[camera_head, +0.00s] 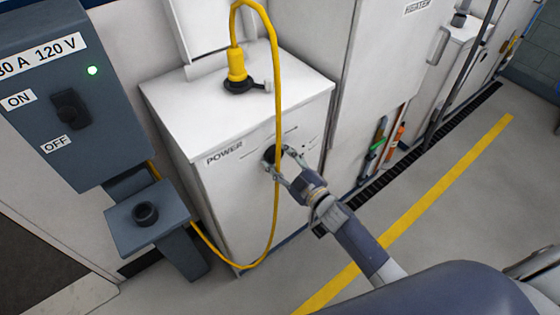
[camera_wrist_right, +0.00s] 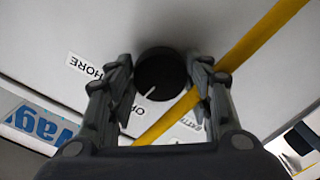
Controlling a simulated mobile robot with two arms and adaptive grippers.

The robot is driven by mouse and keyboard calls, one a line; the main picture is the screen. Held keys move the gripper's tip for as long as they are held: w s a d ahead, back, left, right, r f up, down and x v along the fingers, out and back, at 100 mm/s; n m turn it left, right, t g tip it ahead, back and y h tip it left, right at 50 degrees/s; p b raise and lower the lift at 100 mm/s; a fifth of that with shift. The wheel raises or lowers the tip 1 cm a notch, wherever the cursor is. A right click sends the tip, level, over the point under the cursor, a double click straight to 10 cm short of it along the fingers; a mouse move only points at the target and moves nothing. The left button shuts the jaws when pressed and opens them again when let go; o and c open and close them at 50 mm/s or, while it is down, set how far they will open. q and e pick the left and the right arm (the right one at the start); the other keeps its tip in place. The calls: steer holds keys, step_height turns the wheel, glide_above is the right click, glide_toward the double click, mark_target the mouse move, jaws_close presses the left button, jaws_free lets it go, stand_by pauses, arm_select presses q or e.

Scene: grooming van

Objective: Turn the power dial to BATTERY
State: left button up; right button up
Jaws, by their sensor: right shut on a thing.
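The power dial (camera_head: 270,154) is a round black knob on the front of the white POWER cabinet (camera_head: 236,205). My right gripper (camera_head: 281,158) is shut on the dial, one finger on each side. In the right wrist view the dial (camera_wrist_right: 162,72) sits between the fingers, and its white pointer mark points to the lower left, toward the OFF label (camera_wrist_right: 126,112). The SHORE label (camera_wrist_right: 85,66) is left of the dial. The BATTERY label (camera_wrist_right: 190,122) is to the lower right, partly hidden by the right finger. My left gripper is not in view.
A yellow cable (camera_head: 275,70) runs from a plug (camera_head: 237,70) on the cabinet top down past the dial, close to my right gripper. A grey box with an ON/OFF switch (camera_head: 70,108) and a lit green lamp (camera_head: 92,70) stands at left.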

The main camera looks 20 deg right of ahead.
steer(key=n+b, duration=0.2)
steer(key=n, duration=0.3)
steer(key=shift+n, duration=0.3)
steer(key=shift+n+b, duration=0.8)
steer(key=shift+n, duration=1.5)
steer(key=shift+r, duration=0.1)
steer(key=o, duration=1.1)
steer(key=shift+s+d, duration=0.25)
steer(key=shift+s, duration=0.2)
steer(key=v, duration=1.1)
